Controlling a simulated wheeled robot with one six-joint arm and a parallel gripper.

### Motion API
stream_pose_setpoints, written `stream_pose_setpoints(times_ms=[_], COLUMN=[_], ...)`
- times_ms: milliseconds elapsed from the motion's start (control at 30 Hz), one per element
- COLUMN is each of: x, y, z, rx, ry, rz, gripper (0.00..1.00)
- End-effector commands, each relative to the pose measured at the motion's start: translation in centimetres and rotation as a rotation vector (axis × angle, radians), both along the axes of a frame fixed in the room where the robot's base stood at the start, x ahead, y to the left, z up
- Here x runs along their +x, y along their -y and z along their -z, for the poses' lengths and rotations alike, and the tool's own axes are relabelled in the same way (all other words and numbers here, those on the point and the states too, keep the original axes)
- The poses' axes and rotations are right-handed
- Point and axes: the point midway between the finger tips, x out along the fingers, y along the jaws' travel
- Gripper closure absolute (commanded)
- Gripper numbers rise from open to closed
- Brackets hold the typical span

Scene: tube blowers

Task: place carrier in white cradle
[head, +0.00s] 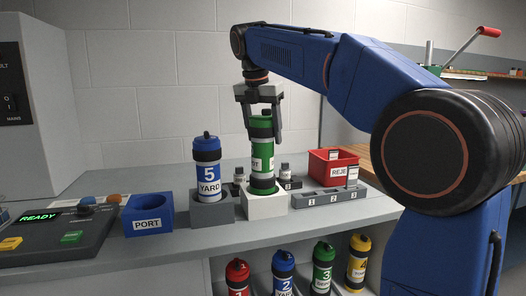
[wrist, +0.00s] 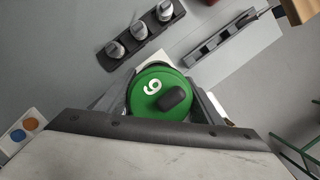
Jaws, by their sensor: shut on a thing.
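A green carrier (head: 262,160) with a black band stands upright with its lower end in the white cradle (head: 264,207) on the bench. My gripper (head: 263,125) is shut on the carrier near its top, with one finger on each side. In the wrist view the carrier's green lid (wrist: 160,92) shows a white digit, 6 or 9, and a black knob, and it lies between the fingers. A corner of the white cradle (wrist: 153,60) shows behind the lid. Whether the carrier rests on the cradle's floor is hidden.
A blue carrier (head: 207,168) marked 5 YARD stands in a grey cradle (head: 212,212) just left. A blue PORT block (head: 149,216) and a READY control panel (head: 52,232) lie further left. A red bin (head: 325,162) and a numbered grey rack (head: 322,200) are right. Several carriers stand below.

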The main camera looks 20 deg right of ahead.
Motion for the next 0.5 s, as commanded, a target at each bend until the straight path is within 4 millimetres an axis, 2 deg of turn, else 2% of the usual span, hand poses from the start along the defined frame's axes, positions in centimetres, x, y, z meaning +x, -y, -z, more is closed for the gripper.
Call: stream_pose_setpoints(times_ms=[500], x=[0.0], y=[0.0], z=[4.9], rx=[0.001], ry=[0.002], rz=[-0.001], gripper=[0.84])
